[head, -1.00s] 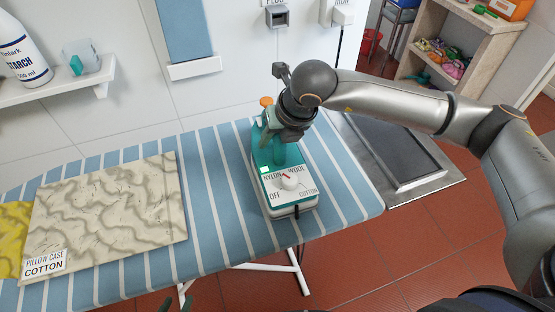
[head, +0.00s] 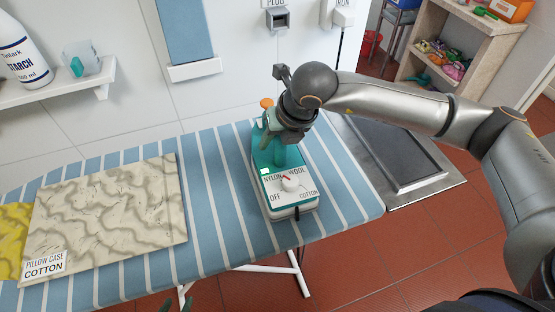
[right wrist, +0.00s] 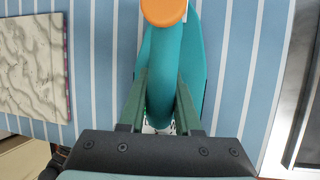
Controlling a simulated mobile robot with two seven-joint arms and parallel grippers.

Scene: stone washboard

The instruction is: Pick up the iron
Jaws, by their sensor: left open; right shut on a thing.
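The iron (head: 265,157) has a teal body and a white dial panel marked OFF, NYLON, WOOL and COTTON. It rests on the striped ironing board (head: 225,215) near its right end. My right gripper (head: 277,133) reaches it from above. In the right wrist view, the green fingers of my right gripper (right wrist: 162,88) sit on both sides of the iron's teal handle (right wrist: 164,60) and are shut on it. An orange knob (right wrist: 164,11) shows at the iron's far end. My left gripper (head: 177,304) is open and empty at the bottom edge, mostly cut off.
A marbled pillow case (head: 110,215) lies on the board to the left, with a yellow cloth (head: 12,235) beside it. A shelf (head: 60,100) at upper left holds a starch bottle (head: 22,55) and a cup (head: 82,60). A grey panel (head: 400,150) lies right of the board.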

